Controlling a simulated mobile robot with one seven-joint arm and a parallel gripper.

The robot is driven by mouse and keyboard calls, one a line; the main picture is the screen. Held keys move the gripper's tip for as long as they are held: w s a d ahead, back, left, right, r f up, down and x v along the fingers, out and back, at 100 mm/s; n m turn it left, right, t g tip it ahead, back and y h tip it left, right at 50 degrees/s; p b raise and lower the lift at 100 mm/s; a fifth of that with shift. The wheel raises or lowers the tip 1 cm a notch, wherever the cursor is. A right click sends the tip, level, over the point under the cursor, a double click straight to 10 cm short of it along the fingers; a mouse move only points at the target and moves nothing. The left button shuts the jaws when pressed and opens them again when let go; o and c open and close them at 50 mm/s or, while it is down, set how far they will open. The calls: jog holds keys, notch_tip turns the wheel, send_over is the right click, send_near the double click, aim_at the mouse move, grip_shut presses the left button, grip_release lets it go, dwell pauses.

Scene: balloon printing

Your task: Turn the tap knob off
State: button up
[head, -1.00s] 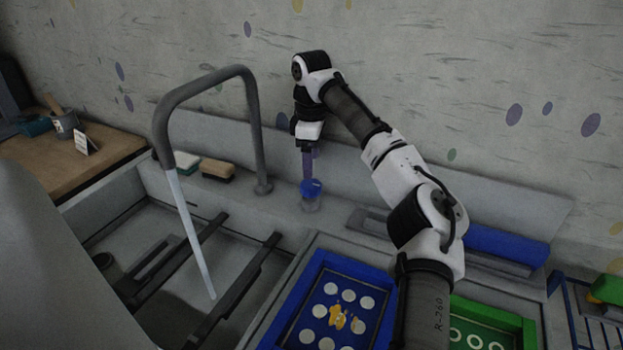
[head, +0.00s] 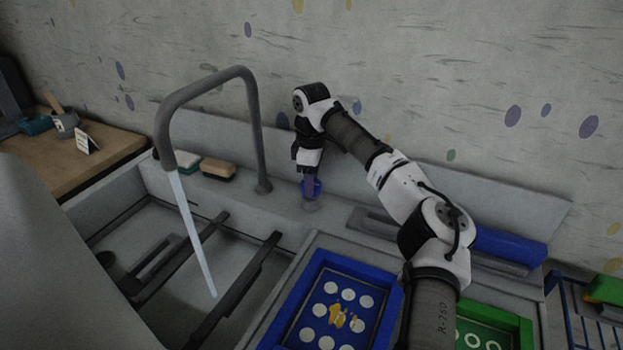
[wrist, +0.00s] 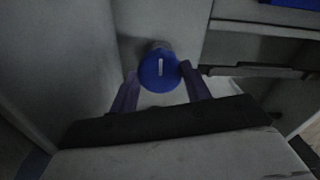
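The tap knob (head: 317,187) is a round blue cap on a grey base, to the right of the grey tap (head: 258,110). In the wrist view the knob (wrist: 159,70) shows a white line pointing up and down the picture. My gripper (head: 309,192) is at the knob from above. In the wrist view my gripper's (wrist: 158,82) two purple fingers are spread, one on each side of the knob. I cannot tell whether they touch it. A pale stream of water (head: 193,232) runs from the spout into the sink.
A brush (head: 218,169) and a sponge (head: 187,162) lie on the ledge behind the sink (head: 130,215). A blue-framed screen (head: 391,300) and a green-framed one (head: 517,322) lie at the front. A blue block (head: 508,248) lies at the right.

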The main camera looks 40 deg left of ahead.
jog(key=shift+c, duration=1.3)
jog(key=shift+r+m+p, duration=0.1)
jog(key=shift+m+p, duration=0.2)
jog(key=shift+p, duration=0.05)
jog(key=m+p, duration=0.3)
jog(key=shift+s+r+p, duration=0.1)
jog(key=shift+p, duration=0.25)
jog(key=m+p, duration=0.3)
jog(key=m, duration=0.2)
jog(key=shift+p, duration=0.35)
jog(key=m, duration=0.3)
jog(key=m+p, duration=0.1)
jog(key=shift+f, duration=0.25)
jog(key=m, duration=0.5)
jog(key=shift+m, duration=0.3)
